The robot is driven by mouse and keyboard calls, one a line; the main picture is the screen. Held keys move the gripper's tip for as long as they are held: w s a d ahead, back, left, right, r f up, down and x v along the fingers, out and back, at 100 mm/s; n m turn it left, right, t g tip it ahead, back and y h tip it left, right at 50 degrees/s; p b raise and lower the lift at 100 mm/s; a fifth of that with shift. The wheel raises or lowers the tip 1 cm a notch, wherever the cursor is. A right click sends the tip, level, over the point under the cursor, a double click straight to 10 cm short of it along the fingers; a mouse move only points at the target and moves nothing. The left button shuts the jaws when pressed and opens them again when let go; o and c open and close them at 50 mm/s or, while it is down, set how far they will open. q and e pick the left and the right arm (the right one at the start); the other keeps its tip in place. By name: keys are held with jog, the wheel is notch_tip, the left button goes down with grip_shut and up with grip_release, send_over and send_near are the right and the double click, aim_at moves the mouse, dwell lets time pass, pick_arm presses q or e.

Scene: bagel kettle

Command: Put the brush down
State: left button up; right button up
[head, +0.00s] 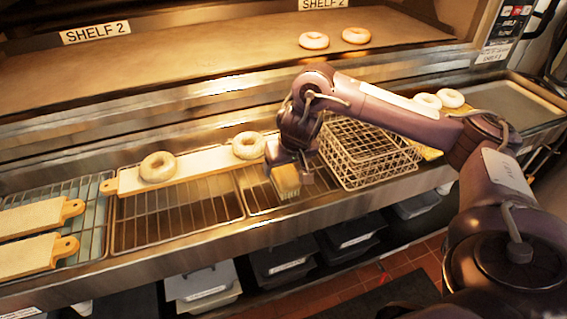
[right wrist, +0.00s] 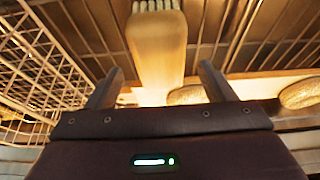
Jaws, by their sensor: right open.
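The brush (head: 287,182) has a pale wooden body and light bristles. In the head view it is at the front of the wire rack, just below my right gripper (head: 289,165). In the right wrist view the brush (right wrist: 158,48) shows beyond and between the two spread fingers, with its bristles pointing away from the gripper. The right gripper is open, with a gap on either side of the brush. Whether the brush rests fully on the rack is hard to tell. My left gripper is not in view.
A wire basket (head: 365,150) stands just right of the gripper. A long board (head: 205,166) with two bagels lies behind and to the left. Two empty boards (head: 30,254) lie at far left. The rack (head: 180,218) left of the brush is clear. More bagels sit on the shelf (head: 200,70).

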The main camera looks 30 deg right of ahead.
jog(key=p+v, duration=0.3)
jog(key=v, duration=0.3)
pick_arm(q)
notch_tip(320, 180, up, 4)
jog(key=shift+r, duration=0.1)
